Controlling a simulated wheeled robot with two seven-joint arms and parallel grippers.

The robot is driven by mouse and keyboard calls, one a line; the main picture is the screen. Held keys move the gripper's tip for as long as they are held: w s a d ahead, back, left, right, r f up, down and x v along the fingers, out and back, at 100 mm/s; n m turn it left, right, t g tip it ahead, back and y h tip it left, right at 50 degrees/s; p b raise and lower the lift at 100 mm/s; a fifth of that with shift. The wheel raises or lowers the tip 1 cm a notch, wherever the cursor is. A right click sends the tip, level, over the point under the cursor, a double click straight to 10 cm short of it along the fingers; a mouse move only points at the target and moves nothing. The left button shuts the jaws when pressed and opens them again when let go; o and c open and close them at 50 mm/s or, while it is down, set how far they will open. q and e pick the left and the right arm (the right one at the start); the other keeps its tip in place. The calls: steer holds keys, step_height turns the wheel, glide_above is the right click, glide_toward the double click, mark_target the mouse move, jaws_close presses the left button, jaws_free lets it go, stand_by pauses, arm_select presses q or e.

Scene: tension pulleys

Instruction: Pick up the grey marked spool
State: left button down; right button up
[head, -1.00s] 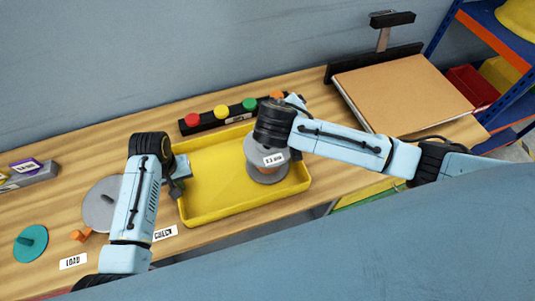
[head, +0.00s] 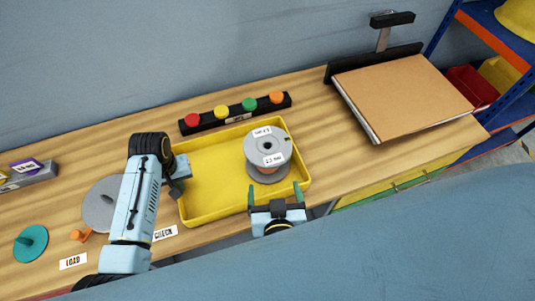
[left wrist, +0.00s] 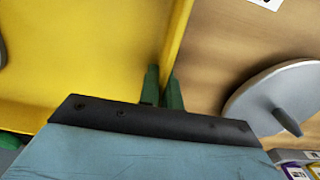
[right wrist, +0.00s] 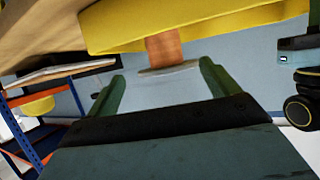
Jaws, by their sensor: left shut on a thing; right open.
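The grey spool (head: 281,142) with white labels on its top flange and copper winding stands upright in the right part of the yellow tray (head: 215,209). My right gripper (head: 275,192) is open and empty at the tray's front edge, short of the spool. In the right wrist view, the spool's copper winding (right wrist: 163,48) and a grey flange appear beyond the spread fingers, past the tray wall, upside down. My left gripper (left wrist: 162,76) is shut on the tray's left wall, which also shows in the left wrist view (left wrist: 176,40).
A bar with red, yellow, green and orange buttons (head: 235,114) lies behind the tray. A grey disc (head: 98,203) and a teal disc (head: 31,243) lie at left. Bare wood lies right of the tray.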

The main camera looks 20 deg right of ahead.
mark_target(268, 161)
steer(key=x, duration=0.6)
steer(key=shift+a+r+x, duration=0.1)
steer(key=shift+x, duration=1.25)
steer(key=shift+a+r+x, duration=0.1)
steer(key=shift+x, duration=1.2)
steer(key=shift+w, duration=0.15)
steer(key=shift+c, duration=0.2)
steer(key=shift+r, duration=0.1)
steer(key=c, duration=1.5)
